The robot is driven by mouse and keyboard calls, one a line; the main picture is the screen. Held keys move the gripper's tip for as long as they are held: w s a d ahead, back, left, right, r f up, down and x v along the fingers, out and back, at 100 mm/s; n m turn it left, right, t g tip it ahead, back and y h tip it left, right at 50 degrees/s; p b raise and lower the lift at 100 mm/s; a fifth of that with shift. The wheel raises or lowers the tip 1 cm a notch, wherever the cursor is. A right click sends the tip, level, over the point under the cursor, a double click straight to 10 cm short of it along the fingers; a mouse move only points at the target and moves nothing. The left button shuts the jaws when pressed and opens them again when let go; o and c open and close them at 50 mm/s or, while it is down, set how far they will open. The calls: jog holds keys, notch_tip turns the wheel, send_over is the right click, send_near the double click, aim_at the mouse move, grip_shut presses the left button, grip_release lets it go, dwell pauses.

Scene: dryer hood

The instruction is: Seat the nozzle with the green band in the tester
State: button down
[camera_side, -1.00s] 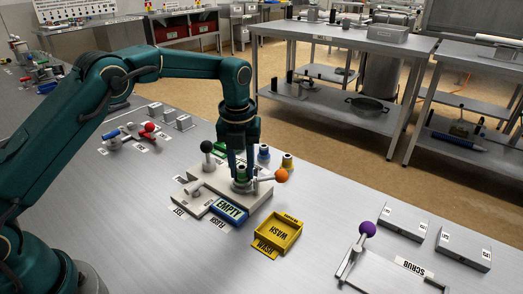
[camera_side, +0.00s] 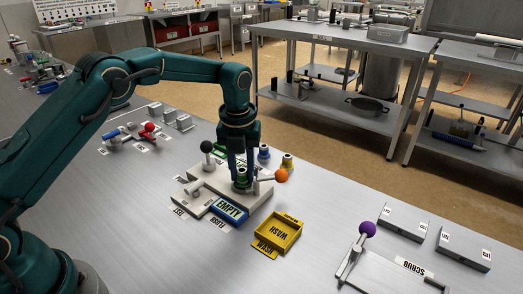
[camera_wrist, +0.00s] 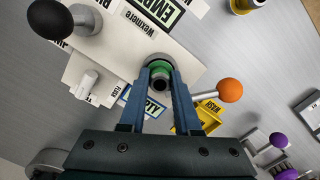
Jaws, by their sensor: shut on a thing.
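The nozzle with the green band (camera_wrist: 161,73) is between my gripper's fingertips (camera_wrist: 160,80) in the wrist view. My gripper is shut on it, and the nozzle's dark round opening faces the camera. In the side view my gripper (camera_side: 240,180) points straight down at the pale tester block (camera_side: 262,192), near its right end. The nozzle stands upright at a round grey seat on the block. The fingers hide its lower end, so I cannot tell whether it is fully down. An orange-ball lever (camera_side: 281,176) sits close to the right of the gripper.
A black-ball lever (camera_side: 206,147) rises at the block's left. Blue-banded (camera_side: 263,154) and yellow-banded (camera_side: 287,162) nozzles stand behind. A blue EMPTY tray (camera_side: 229,209) and a yellow WASH tray (camera_side: 278,233) lie in front. The bench between WASH and the purple-ball lever (camera_side: 367,229) is clear.

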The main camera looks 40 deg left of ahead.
jog(key=shift+f, duration=0.1)
dwell(0.6)
jog(key=shift+c, duration=0.3)
grip_release()
jog(key=shift+r, duration=3)
